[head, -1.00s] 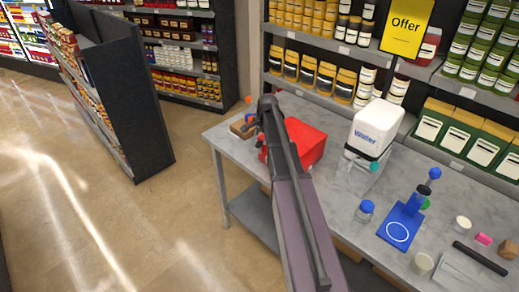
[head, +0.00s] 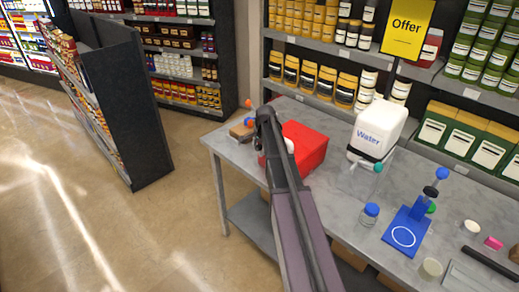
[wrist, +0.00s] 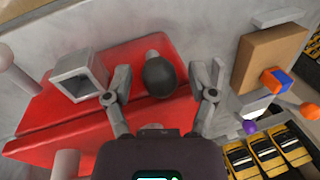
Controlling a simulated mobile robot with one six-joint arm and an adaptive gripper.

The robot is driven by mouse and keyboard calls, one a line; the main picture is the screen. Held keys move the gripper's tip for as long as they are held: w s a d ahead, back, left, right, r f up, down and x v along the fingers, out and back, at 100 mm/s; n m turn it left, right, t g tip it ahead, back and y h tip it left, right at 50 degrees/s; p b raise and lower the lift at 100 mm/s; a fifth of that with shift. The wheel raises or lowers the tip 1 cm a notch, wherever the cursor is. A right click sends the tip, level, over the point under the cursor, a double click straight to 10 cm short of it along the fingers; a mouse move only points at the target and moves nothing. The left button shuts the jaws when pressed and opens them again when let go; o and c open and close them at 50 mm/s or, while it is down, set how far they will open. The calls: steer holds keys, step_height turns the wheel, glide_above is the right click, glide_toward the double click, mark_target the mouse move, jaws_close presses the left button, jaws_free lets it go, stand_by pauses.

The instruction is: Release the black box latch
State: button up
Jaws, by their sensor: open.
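A red box (head: 308,150) stands on the table, partly hidden behind my arm in the head view. In the wrist view the red body (wrist: 40,115) fills the middle, with a dark round knob (wrist: 160,76) on a light stem. A pale hollow square part (wrist: 78,76) sits left of the knob. My gripper (wrist: 161,90) is open, one finger on each side of the knob, with visible gaps. I cannot tell their difference in depth. In the head view my gripper (head: 265,118) hides part of the box. I see no clearly black box or distinct latch.
A brown block (wrist: 270,58) with orange and blue pieces lies right of the gripper in the wrist view. On the grey table (head: 340,212), a white water container (head: 378,128), a blue-capped bottle (head: 369,212) and a blue stand (head: 405,235) are to the right.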

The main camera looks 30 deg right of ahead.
jaws_close()
steer(key=shift+s+d, duration=0.1)
